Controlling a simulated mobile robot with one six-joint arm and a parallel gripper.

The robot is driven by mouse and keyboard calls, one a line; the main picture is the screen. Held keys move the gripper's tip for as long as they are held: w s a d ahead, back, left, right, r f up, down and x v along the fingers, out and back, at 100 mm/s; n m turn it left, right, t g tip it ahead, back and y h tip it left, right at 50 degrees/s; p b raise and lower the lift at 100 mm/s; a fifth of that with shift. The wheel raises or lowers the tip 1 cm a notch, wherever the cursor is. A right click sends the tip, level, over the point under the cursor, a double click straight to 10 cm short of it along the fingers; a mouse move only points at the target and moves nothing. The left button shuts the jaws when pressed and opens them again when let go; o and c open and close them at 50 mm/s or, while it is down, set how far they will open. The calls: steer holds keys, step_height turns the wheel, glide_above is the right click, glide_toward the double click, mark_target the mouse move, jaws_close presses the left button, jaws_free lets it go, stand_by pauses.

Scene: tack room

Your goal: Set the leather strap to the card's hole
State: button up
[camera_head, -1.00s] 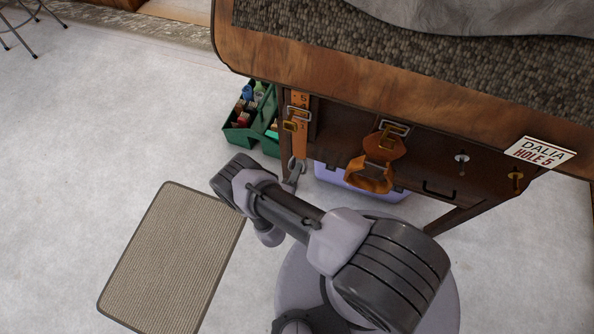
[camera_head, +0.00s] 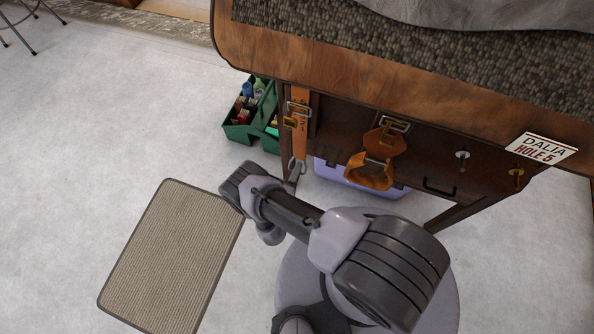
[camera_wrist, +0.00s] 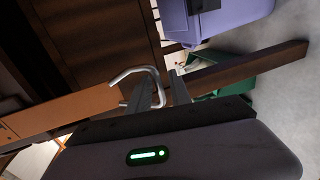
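The orange leather strap (camera_head: 300,142) hangs at the left of the dark wooden cabinet, with printed numbers and a brass-coloured buckle (camera_head: 298,112); the hole the buckle sits at is too small to tell. A metal loop (camera_head: 297,166) is at its lower end. The strap (camera_wrist: 75,108) runs in from the left in the wrist view, with the metal loop (camera_wrist: 128,72) at its end. My gripper (camera_wrist: 162,90) has its fingers apart, right at the loop; the loop partly overlaps the nearer finger, and I cannot tell whether they touch. The card (camera_head: 541,149) reads "DALIA HOLE 5".
A second orange leather piece (camera_head: 372,172) hangs at the cabinet's middle. A green caddy (camera_head: 240,132) with bottles stands left of the strap. A lilac box (camera_head: 335,178) is under the cabinet.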

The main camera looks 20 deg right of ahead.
steer(key=shift+a, duration=0.1)
steer(key=p+v, duration=0.3)
steer(key=v, duration=1.4)
steer(key=shift+s, duration=0.2)
steer(key=shift+r, duration=0.1)
steer(key=shift+w+r+p, duration=0.1)
steer(key=shift+w+p, duration=0.1)
steer(key=shift+p, duration=0.15)
steer(key=c, duration=0.3)
steer(key=w+r+m+p, duration=0.1)
steer(key=w+m, duration=0.1)
steer(key=w+r+m+g+y+p, duration=0.1)
steer(key=w+m, duration=0.1)
steer(key=w+r+m+g+p, duration=0.1)
steer(key=w+m, duration=0.1)
steer(key=shift+w+d+r+m+y+p, duration=0.15)
steer(key=shift+d+r+m+y+p, duration=0.15)
steer(key=shift+r+y, duration=0.1)
jaws_close()
steer(key=w+d+r+m+g+y+p, duration=0.2)
steer(key=d+r+m+g+y+p, duration=0.25)
steer(key=m, duration=0.65)
steer(key=d+b+x, duration=0.1)
steer(key=b+x, duration=0.4)
steer(key=x, duration=0.5)
steer(key=shift+s+g+h+b, duration=0.2)
steer(key=shift+g+h+b, duration=0.15)
